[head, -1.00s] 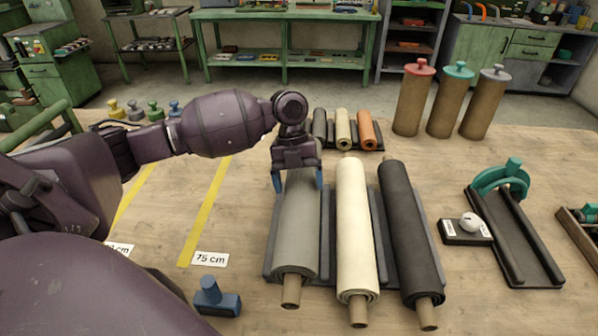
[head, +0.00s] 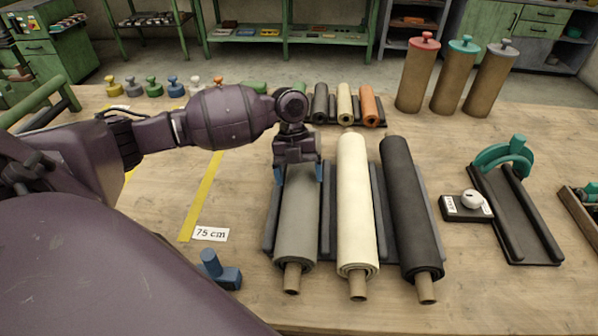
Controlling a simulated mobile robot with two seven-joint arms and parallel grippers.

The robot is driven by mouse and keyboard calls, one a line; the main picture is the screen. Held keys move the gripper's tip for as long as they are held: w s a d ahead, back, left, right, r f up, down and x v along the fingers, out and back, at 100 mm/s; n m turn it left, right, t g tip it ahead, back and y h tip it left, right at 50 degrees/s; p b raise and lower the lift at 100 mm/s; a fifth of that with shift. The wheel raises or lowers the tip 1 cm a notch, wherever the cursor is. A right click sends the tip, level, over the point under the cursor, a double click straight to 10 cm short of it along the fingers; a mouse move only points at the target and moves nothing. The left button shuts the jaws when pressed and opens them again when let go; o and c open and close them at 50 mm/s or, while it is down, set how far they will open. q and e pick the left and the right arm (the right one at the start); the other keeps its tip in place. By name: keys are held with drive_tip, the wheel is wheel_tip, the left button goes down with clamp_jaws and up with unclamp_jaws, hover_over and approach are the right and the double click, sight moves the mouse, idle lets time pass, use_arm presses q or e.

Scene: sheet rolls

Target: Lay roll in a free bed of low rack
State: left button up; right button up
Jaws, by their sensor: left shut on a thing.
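My left gripper (head: 298,175) is shut on the far part of the grey roll (head: 297,222), one blue finger on each side. The grey roll lies lengthwise in or just above the left bed of the low dark rack (head: 326,215), between its rails. I cannot tell whether it touches the bed. Its bare core sticks out at the near end. A cream roll (head: 356,210) lies in the middle bed and a black roll (head: 408,205) in the right bed. My right gripper is not in view.
Capped upright tubes (head: 415,80) stand at back right. A black cradle with a teal arch (head: 507,158) and a white-knobbed box (head: 468,206) are at right. A blue block (head: 218,270) sits at front left.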

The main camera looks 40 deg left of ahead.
use_arm(q)
drive_tip(key=shift+w, duration=0.1)
drive_tip(key=o, duration=1.7)
drive_tip(key=shift+f, duration=0.1)
drive_tip(key=shift+c, duration=0.2)
drive_tip(key=v, duration=1.2)
